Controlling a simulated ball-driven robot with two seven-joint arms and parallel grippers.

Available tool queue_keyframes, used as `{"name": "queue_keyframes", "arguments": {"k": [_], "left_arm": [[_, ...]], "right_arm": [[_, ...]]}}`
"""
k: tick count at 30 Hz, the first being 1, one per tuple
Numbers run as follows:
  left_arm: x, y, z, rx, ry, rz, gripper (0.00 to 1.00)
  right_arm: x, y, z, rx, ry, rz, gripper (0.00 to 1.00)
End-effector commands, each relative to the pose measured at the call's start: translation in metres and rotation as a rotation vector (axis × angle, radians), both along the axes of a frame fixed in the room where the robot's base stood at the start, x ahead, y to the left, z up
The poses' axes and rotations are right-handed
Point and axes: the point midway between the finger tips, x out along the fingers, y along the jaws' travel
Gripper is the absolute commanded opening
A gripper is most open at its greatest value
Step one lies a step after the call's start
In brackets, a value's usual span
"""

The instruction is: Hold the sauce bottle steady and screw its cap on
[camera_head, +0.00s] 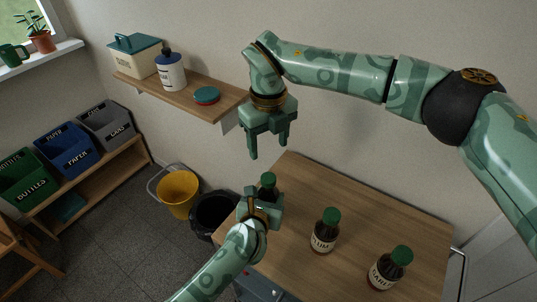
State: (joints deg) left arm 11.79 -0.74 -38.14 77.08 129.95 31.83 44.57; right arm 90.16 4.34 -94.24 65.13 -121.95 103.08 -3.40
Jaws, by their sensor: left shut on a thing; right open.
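A dark sauce bottle (266,192) stands near the back left edge of the wooden table. A green cap (268,178) sits at its top; I cannot tell how tightly it is seated. My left gripper (262,203) is shut on the bottle from the front and hides its lower part. My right gripper (268,148) is open and empty, pointing down above the bottle and apart from the cap.
Two more dark bottles with green caps, one labelled LUM (323,240) and one GARL (385,272), stand on the table (385,215). A shelf (190,90) holds a box, a pump bottle and a round tin. The table's back right is clear.

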Motion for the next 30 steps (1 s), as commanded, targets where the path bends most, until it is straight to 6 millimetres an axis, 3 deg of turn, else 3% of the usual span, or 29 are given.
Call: {"name": "queue_keyframes", "arguments": {"k": [11,12,14,24,30], "left_arm": [[0.000,0.000,0.000,0.000,0.001,0.000,0.00],[0.000,0.000,0.000,0.000,0.001,0.000,0.60],[0.000,0.000,0.000,0.000,0.001,0.000,0.77],[-0.002,0.001,0.001,0.000,0.000,0.000,0.77],[-0.027,0.007,0.013,-0.001,0.001,-0.001,0.77]], "right_arm": [[0.000,0.000,0.007,0.001,0.001,0.001,0.60],[0.000,0.000,0.007,0.000,0.000,0.001,0.60],[0.000,0.000,0.007,0.001,0.001,0.000,0.60],[0.000,0.000,0.008,0.000,0.000,0.000,0.60],[-0.001,0.000,0.021,0.000,-0.004,0.000,0.60]]}}
